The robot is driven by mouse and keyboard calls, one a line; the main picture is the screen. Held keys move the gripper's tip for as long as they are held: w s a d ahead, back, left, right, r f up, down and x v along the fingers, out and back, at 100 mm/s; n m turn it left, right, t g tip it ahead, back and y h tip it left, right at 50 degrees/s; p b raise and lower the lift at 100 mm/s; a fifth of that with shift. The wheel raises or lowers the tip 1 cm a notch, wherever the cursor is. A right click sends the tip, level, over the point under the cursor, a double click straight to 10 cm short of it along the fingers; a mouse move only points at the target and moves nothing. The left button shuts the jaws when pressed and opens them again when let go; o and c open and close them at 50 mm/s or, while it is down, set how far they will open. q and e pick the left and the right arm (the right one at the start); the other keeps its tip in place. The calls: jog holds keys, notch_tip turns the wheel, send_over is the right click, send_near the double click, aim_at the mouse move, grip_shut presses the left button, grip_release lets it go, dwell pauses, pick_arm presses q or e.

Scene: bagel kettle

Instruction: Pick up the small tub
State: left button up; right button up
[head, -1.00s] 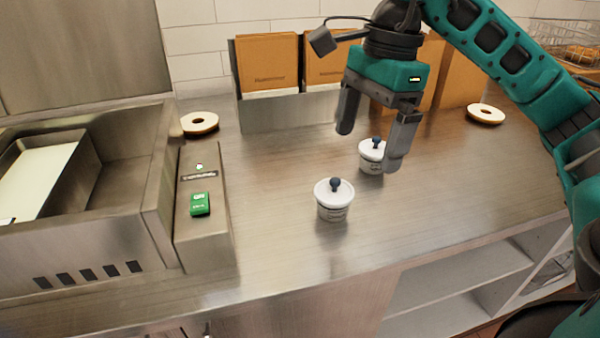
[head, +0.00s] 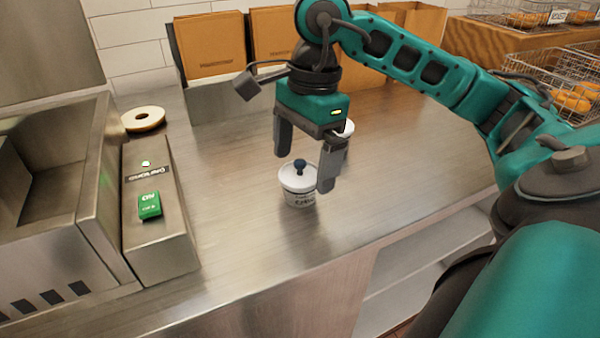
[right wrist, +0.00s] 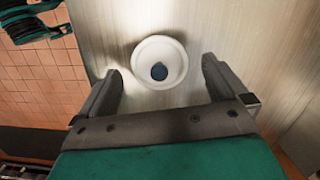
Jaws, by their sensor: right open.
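A small white tub (head: 299,184) with a dark blue knob on its lid stands upright on the steel counter in the head view. A second white tub (head: 347,128) stands behind, mostly hidden by my right gripper. My right gripper (head: 302,170) points down, open and empty, with its fingers above and around the front tub's lid. In the right wrist view one tub (right wrist: 159,62) shows from above, between and a little beyond the open fingertips. My left gripper is not in view.
A steel appliance with a green switch (head: 149,205) stands at the left. A halved bagel (head: 143,118) lies behind it. Brown paper bags (head: 210,44) in a metal holder stand at the back. Wire baskets (head: 560,85) are at the right. The front counter is clear.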

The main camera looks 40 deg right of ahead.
aim_at(298, 199)
jog(key=f, duration=0.3)
jog(key=shift+a+f, duration=0.25)
jog(key=shift+a, duration=0.05)
jog(key=c, duration=1.1)
jog(key=shift+r, duration=0.15)
